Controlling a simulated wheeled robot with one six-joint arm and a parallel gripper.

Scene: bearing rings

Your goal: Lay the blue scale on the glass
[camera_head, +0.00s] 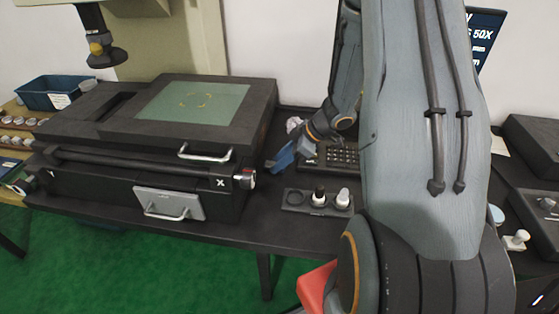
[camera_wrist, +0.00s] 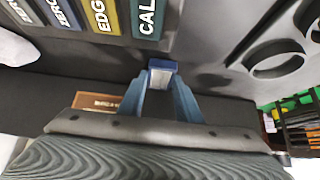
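In the wrist view the scale (camera_wrist: 163,66) shows as a small blue block with a pale face between the fingertips (camera_wrist: 162,84). The fingers hide part of it.
A small holder (camera_head: 297,208) with a black and a white knob stands in front of my gripper. A keyboard (camera_head: 343,157) lies behind it. The stage has a front handle (camera_head: 206,153). A microscope head (camera_head: 104,52) hangs above its left side. A blue bin (camera_head: 58,93) stands at far left.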

